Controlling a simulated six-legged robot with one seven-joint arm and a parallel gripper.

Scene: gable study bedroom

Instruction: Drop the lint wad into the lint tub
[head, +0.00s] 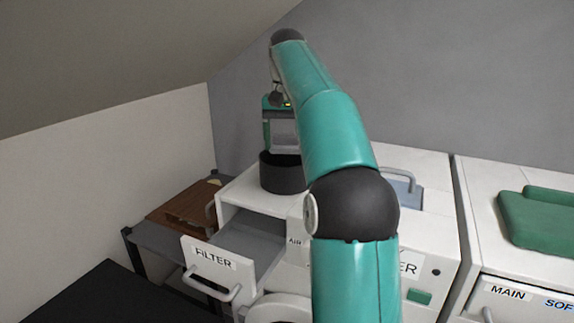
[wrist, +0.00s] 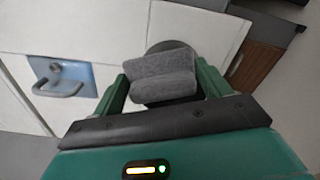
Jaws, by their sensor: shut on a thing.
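The lint wad is a grey, fuzzy block (wrist: 163,77). In the wrist view it sits between the two green fingers of my gripper (wrist: 160,88), which is shut on it. A dark round tub, the lint tub (head: 283,176), stands on top of the white machine in the head view. In the wrist view its dark rim (wrist: 168,46) shows just behind the wad, which hides most of it. In the head view my gripper (head: 282,148) points down above the tub.
The drawer marked FILTER (head: 212,264) is pulled open at the machine's front. A brown wooden item (head: 180,210) lies on a dark shelf to the left. A blue panel with a handle (wrist: 62,78) is on the machine top. Green folded cloth (head: 540,214) lies at the right.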

